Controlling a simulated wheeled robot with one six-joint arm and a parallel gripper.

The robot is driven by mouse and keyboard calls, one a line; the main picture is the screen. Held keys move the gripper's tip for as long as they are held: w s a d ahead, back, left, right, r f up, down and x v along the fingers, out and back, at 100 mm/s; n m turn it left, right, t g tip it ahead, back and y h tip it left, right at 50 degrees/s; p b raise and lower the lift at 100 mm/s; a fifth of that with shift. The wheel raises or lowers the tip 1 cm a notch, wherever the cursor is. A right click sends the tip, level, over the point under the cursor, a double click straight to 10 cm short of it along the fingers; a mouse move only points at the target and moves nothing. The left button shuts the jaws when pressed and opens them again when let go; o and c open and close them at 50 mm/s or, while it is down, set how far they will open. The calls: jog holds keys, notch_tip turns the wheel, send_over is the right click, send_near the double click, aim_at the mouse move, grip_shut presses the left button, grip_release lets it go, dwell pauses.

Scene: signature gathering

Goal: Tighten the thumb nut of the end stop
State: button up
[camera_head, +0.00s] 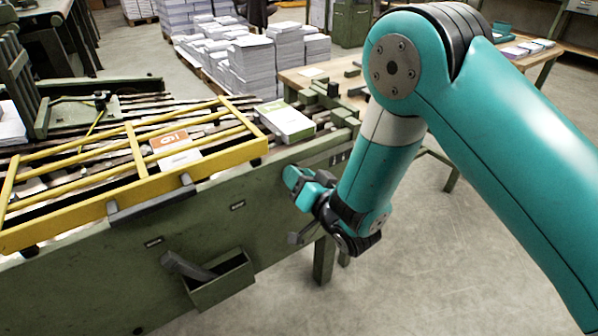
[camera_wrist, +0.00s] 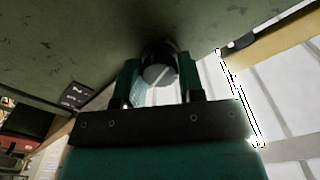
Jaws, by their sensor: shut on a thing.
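My gripper (camera_head: 303,185) is at the side face of the green machine (camera_head: 235,215), near its right end. In the wrist view, its two teal fingers (camera_wrist: 160,66) are closed on either side of a round dark knob with a grey end face, which I take to be the thumb nut (camera_wrist: 158,74). The nut sits at the green panel. In the head view my gripper hides the nut. Green blocks (camera_head: 328,98) stand on the machine's right end; I cannot tell which part is the end stop.
A yellow guard frame (camera_head: 132,132) lies along the machine top, with a green-and-white stack (camera_head: 286,122) beside its right end. A small open green box (camera_head: 222,283) hangs on the machine's front. Paper stacks (camera_head: 252,68) stand behind. Open floor (camera_head: 420,260) lies to the right.

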jog(key=shift+m+p, duration=0.5)
jog(key=shift+m, duration=1.2)
jog(key=o, duration=0.9)
jog(key=shift+d, duration=0.1)
